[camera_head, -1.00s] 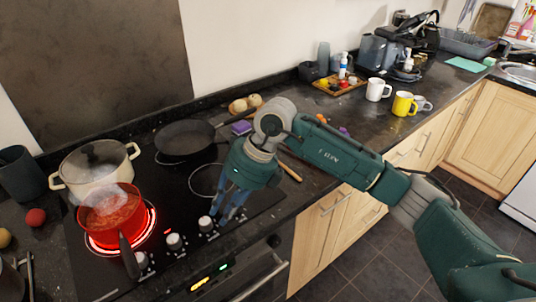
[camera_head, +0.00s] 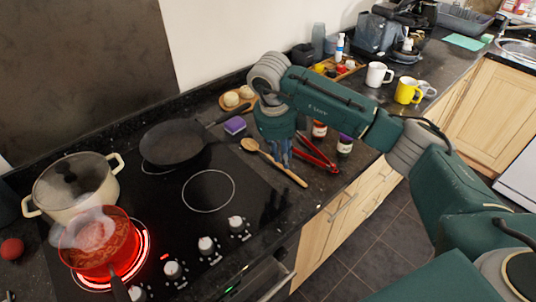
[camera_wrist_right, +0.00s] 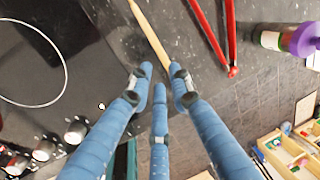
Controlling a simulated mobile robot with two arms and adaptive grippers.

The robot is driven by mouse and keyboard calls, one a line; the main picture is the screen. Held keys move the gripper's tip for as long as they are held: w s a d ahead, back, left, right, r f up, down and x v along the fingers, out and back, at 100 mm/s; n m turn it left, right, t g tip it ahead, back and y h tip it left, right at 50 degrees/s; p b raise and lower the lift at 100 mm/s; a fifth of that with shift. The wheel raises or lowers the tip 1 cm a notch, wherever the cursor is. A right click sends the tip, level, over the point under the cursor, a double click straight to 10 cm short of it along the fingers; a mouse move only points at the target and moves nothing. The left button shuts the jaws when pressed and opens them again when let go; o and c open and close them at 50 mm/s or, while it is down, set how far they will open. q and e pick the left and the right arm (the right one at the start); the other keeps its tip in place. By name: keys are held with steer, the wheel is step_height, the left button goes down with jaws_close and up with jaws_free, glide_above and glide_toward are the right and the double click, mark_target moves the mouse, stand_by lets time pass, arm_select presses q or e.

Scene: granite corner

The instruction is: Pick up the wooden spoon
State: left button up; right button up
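The wooden spoon (camera_head: 273,160) lies on the dark counter just right of the hob, its bowl toward the pan and its handle toward the front edge. In the right wrist view its pale handle (camera_wrist_right: 150,35) runs down toward the fingertips. The gap between fingertips and handle is hard to judge. My left gripper is out of view.
The red tongs lie close to the right of the spoon. Two jars, one dark-lidded (camera_head: 319,130) and one purple-lidded (camera_head: 345,145), stand beyond them. A red pot (camera_head: 98,240) steams on a glowing ring.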

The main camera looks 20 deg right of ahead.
mark_target(284, 170)
steer(key=shift+w+f, duration=0.1)
steer(key=shift+f, duration=0.35)
steer(key=shift+w+d+f, duration=0.1)
steer(key=shift+w+f, duration=0.05)
steer(key=shift+f, duration=0.15)
steer(key=f+p, duration=0.2)
steer(key=f, duration=0.1)
steer(key=w+f, duration=0.1)
steer(key=shift+d+f+p, duration=0.2)
steer(key=shift+d+p, duration=0.15)
steer(key=shift+p, duration=0.05)
steer(key=shift+f, duration=0.3)
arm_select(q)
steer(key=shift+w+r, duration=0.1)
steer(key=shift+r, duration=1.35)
arm_select(e)
jaws_close()
